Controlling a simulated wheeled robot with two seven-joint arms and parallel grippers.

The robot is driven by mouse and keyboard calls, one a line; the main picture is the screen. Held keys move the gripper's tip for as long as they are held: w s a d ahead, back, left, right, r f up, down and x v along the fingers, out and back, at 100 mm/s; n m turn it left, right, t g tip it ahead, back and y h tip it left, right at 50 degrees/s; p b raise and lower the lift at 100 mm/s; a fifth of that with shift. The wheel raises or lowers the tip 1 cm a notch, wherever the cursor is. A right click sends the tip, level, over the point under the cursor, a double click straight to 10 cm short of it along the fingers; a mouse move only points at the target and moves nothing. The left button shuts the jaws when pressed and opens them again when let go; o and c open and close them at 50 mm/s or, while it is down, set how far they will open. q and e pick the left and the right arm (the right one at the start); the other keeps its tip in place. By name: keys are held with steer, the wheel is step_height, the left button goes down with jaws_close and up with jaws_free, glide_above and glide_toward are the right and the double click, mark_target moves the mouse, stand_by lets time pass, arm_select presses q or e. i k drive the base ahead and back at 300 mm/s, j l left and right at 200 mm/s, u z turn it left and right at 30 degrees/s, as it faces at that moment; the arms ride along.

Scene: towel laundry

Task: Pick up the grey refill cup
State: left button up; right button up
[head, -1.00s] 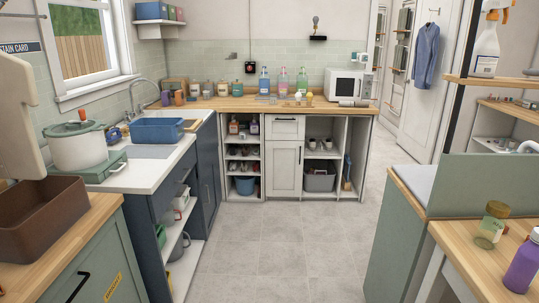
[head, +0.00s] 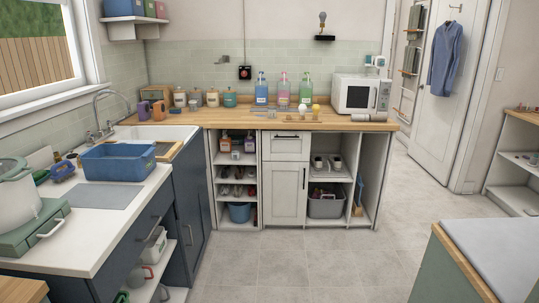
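I cannot pick out the grey refill cup for certain. A small grey cylinder (head: 384,96) stands at the right end of the far wooden counter, beside the microwave. Another pale grey roll-like thing (head: 368,117) lies on its side near the counter's front edge. Small items, one white (head: 302,108) and one yellow-topped (head: 316,109), stand left of the microwave. They are too small to tell apart well. Neither of my grippers is in view.
The far wooden counter (head: 220,117) carries pump bottles, canisters and a microwave (head: 356,94). A blue basin (head: 118,162) sits on the left counter. A grey-topped unit (head: 495,255) stands at the lower right. The tiled floor (head: 300,265) between is clear.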

mark_target(272, 110)
steer(key=i, duration=1.4)
steer(key=i+z, duration=0.15)
steer(key=i, duration=0.55)
steer(key=i+j+z, duration=0.1)
steer(key=i, duration=0.6)
steer(key=i+j+z, duration=0.3)
steer(key=i+z, duration=0.15)
steer(key=i+j+z, duration=0.4)
steer(key=i, duration=0.25)
steer(key=j, duration=0.1)
